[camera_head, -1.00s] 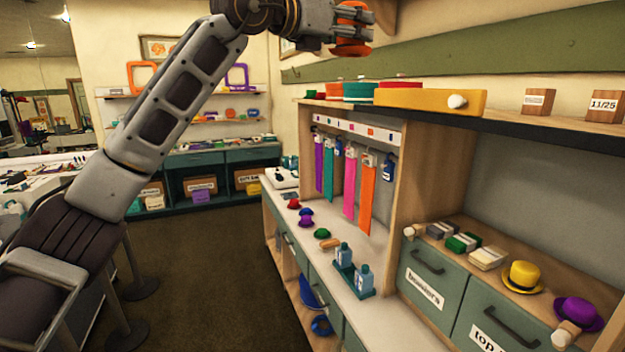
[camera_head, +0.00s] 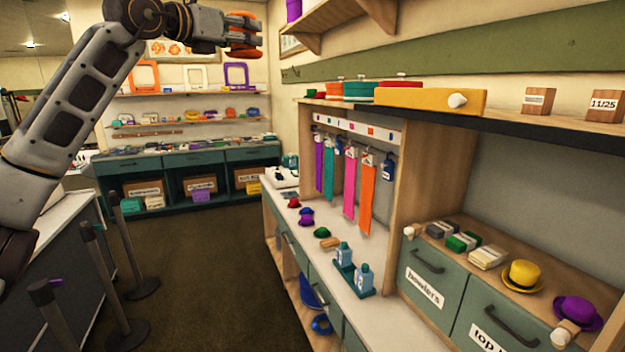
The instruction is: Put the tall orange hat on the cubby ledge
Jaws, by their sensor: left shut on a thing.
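My left gripper (camera_head: 238,30) is high at the upper left of the head view, shut on the tall orange hat (camera_head: 243,52). The fingers cover part of the hat; its orange shows above and below them. The hat is in the air, apart from any shelf. To the right, a wooden ledge (camera_head: 468,262) runs above the drawers inside a cubby. On it sit a yellow hat (camera_head: 522,275), a purple hat (camera_head: 577,312) and several small stacked packs. My right gripper is out of view.
A dark-edged shelf (camera_head: 560,128) above the cubby holds a yellow block (camera_head: 430,100) and round boxes. A small wooden shelf (camera_head: 335,18) sits higher. The white counter (camera_head: 335,262) holds small hats and blue bottles. Posts (camera_head: 105,285) stand at left; the middle floor is clear.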

